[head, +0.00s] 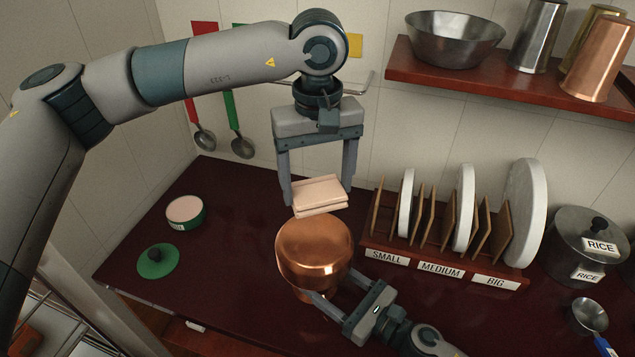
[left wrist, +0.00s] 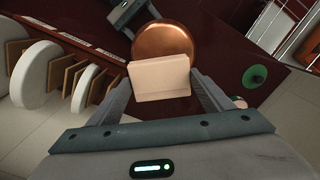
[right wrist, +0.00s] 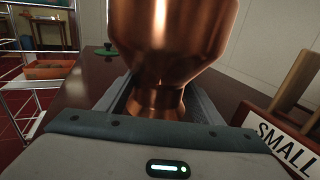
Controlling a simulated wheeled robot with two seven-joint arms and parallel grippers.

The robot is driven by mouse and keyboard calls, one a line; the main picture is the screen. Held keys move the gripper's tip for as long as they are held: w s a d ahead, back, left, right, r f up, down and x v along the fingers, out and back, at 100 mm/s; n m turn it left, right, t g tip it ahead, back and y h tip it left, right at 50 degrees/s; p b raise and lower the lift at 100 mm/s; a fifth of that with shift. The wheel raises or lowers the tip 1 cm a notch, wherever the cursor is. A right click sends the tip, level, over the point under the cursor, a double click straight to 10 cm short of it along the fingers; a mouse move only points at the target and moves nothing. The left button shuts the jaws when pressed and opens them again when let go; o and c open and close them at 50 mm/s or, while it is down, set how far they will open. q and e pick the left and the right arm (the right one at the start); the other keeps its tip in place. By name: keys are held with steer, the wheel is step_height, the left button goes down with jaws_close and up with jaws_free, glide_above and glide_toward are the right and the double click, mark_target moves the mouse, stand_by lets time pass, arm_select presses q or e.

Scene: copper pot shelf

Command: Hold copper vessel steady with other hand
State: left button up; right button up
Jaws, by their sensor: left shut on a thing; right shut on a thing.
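The copper vessel (head: 313,250) stands on the dark red counter, its broad rounded copper face upward in the head view. My right gripper (head: 327,293) is shut on its narrow lower part; the right wrist view shows the vessel's neck (right wrist: 155,101) between the fingers. My left gripper (head: 319,195) is shut on a folded beige cloth (head: 319,195) above the vessel's far edge. In the left wrist view the cloth (left wrist: 159,78) overlaps the copper surface (left wrist: 165,40); I cannot tell whether they touch.
A labelled rack (head: 440,264) with white discs and brown boards stands close on the right. A tin (head: 186,212) and green lid (head: 157,261) lie at left. A shelf (head: 480,73) with metal vessels hangs upper right. The counter between lid and vessel is clear.

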steer(key=shift+r, duration=0.15)
steer(key=o, duration=1.8)
steer(key=shift+v, duration=0.75)
steer(key=v, duration=1)
steer(key=shift+s+d, duration=0.15)
steer(key=shift+s, duration=0.05)
arm_select(q)
steer(key=shift+r, duration=0.2)
arm_select(e)
steer(key=shift+r, duration=0.1)
